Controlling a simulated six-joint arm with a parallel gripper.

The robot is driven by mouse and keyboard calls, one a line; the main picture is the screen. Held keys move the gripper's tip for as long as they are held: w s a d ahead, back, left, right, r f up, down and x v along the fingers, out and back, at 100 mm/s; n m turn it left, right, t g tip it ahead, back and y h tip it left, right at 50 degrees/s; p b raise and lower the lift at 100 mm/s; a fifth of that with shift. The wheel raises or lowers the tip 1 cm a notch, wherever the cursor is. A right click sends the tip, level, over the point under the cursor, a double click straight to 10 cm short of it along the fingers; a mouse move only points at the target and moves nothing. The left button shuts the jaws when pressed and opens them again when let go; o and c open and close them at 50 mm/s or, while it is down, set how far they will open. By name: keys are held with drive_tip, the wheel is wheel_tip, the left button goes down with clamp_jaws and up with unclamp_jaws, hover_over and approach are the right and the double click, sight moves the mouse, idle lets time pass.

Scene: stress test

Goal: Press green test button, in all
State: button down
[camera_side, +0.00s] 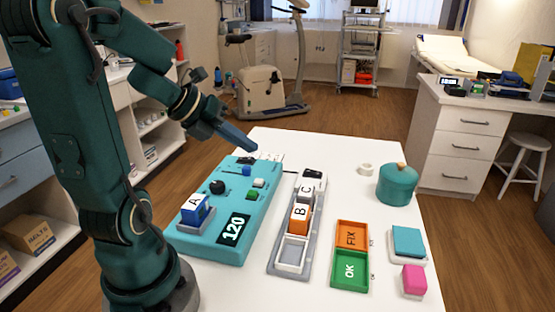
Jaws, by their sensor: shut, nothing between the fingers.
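The teal test panel (208,250) lies on the left part of the white table. Its small green button (252,196) sits below a white button (259,183) and a blue button (247,170). A black knob (217,187) is to their left, and a display (234,229) reads 120. A blue block marked A (195,211) stands in a holder at the panel's left end. My gripper (254,148) is shut and empty, pointing down to the right. It appears above the panel's far end, apart from the green button.
A grey rack (276,264) holds an orange block B (300,215) and a block C (308,188); its nearest slot is empty. Orange FIX (351,235) and green OK (349,271) trays lie right of it. A teal pot (397,186), teal block (408,241) and pink block (413,280) stand further right.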

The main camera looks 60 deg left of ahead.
sight(248, 194)
drive_tip(key=shift+f, duration=4.35)
drive_tip(key=shift+f, duration=0.1)
drive_tip(key=shift+f, duration=0.3)
drive_tip(key=shift+f, duration=0.45)
drive_tip(key=shift+r, duration=0.9)
drive_tip(key=shift+r, duration=2.5)
